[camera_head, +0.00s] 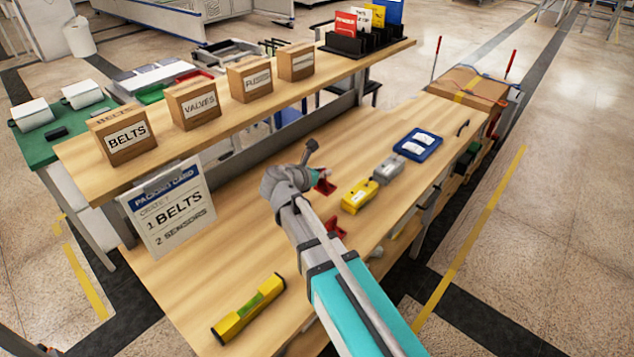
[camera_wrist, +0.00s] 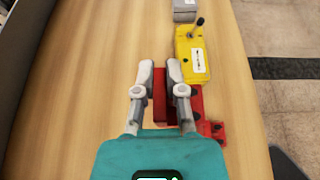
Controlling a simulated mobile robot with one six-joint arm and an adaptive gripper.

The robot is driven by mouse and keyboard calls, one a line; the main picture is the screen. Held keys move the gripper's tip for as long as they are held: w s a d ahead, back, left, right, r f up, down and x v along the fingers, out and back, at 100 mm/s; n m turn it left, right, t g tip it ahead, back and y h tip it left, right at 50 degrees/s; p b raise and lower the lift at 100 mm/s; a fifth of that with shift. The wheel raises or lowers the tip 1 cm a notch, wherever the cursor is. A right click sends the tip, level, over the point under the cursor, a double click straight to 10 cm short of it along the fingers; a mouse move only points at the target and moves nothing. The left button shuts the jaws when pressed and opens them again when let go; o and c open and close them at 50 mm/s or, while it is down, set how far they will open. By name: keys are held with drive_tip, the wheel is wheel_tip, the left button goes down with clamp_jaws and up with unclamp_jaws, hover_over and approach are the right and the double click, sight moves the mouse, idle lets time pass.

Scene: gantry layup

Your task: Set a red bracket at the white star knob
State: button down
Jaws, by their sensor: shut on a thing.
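My gripper (camera_wrist: 160,75) is shut on a red bracket (camera_wrist: 158,105), which sits between its fingers above the wooden bench. The held bracket also shows in the head view (camera_head: 325,186), partly hidden by my wrist. Another red bracket (camera_wrist: 212,128) lies on the bench to the right of my gripper. It shows beside my arm in the head view (camera_head: 335,228). I cannot make out a white star knob in either view.
A yellow spirit level (camera_head: 248,308) lies at the near end. A raised shelf (camera_head: 215,118) with cartons runs along the back.

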drive_tip(key=w+f+b, duration=0.2)
drive_tip(key=w, duration=0.1)
drive_tip(key=w+a+f+b, duration=0.1)
drive_tip(key=w+f+b, duration=0.1)
drive_tip(key=w+f, duration=0.1)
drive_tip(key=w+a+f+b, duration=0.1)
drive_tip(key=w+f+b, duration=0.1)
drive_tip(key=w+b, duration=0.1)
drive_tip(key=shift+w+f, duration=0.35)
drive_tip(key=shift+w, duration=0.1)
drive_tip(key=shift+f, duration=0.1)
drive_tip(key=shift+w+a+f+b, duration=0.15)
drive_tip(key=shift+w+f+b, duration=0.35)
drive_tip(key=shift+b, duration=0.2)
drive_tip(key=shift+s+f+b, duration=0.1)
drive_tip(key=shift+f+b, duration=1.3)
